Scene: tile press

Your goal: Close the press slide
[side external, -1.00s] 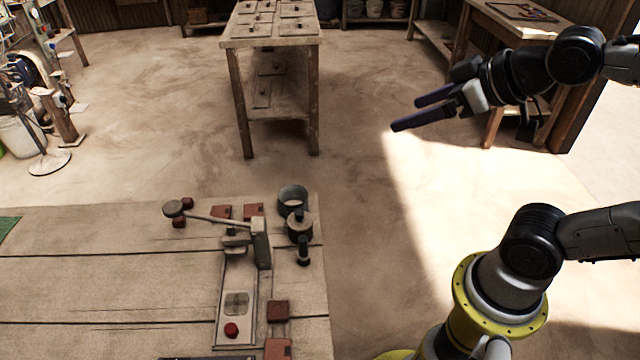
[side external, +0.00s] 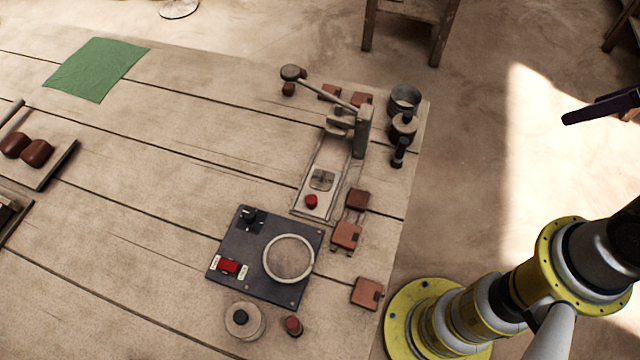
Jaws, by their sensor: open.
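The tile press (side external: 362,132) stands near the right end of the wooden table, with a long lever ending in a round knob (side external: 291,72). Its pale press slide (side external: 326,204) lies in a narrow track in front of the post. A square mould (side external: 321,180) and a red knob (side external: 311,201) sit on the slide, and both lie clear of the press head. My gripper (side external: 592,112) is only partly in view at the right edge, open, with nothing seen between its fingers. It is beyond the table and well apart from the slide.
Reddish tiles (side external: 347,235) lie right of the track. A metal cup (side external: 405,98) and dark weights (side external: 403,127) stand right of the post. A dark control panel (side external: 245,285) with a ring is in front. A green cloth (side external: 97,69) lies far left; the table between is bare.

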